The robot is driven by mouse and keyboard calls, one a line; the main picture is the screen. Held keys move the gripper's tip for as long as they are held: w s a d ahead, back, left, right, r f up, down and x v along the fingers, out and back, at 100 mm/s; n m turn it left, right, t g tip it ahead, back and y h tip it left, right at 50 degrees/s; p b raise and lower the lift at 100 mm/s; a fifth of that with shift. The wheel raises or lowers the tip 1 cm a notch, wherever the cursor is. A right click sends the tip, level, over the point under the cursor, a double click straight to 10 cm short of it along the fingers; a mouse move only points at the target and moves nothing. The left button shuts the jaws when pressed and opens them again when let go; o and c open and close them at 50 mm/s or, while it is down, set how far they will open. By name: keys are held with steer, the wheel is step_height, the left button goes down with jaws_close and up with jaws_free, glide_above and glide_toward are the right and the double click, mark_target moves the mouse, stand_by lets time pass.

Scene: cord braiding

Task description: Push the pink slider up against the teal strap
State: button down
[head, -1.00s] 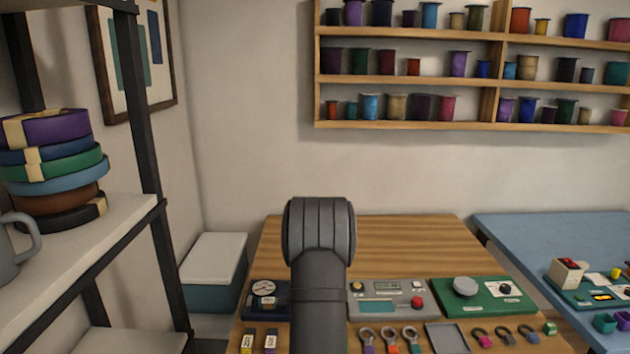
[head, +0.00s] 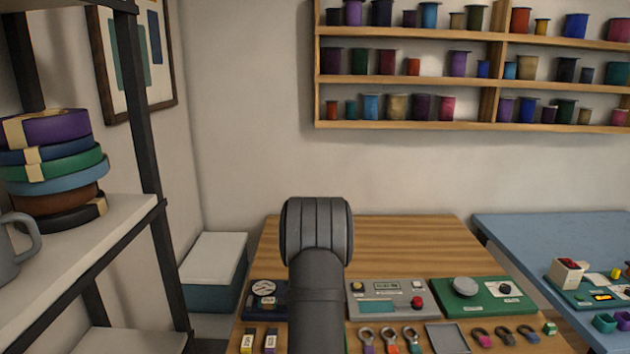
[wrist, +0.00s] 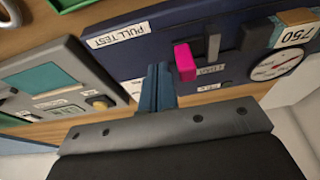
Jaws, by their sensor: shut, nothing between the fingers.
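The pink slider (wrist: 185,62) stands up from a navy panel labelled PULL TEST (wrist: 140,55) in the wrist view. My gripper (wrist: 157,75) is shut and empty, its fingertips just left of the slider; I cannot tell whether they touch it. A grey upright post (wrist: 212,45) stands on the slider's right side. In the head view my arm hides the gripper and the slider.
A dial gauge (wrist: 280,66) and a block marked 750 (wrist: 295,32) are at the panel's right. The grey device (head: 388,299) and a green board (head: 483,296) stand right of my arm. Several ringed tags (head: 390,336) lie in front. The table's back (head: 400,235) is clear.

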steer(key=shift+a, duration=2.85)
steer(key=shift+d, duration=0.2)
steer(key=shift+d+r, duration=0.1)
steer(key=shift+d, duration=0.35)
step_height(320, 180, up, 11)
step_height(320, 180, down, 11)
steer(key=shift+f, duration=0.1)
steer(key=shift+a, duration=0.1)
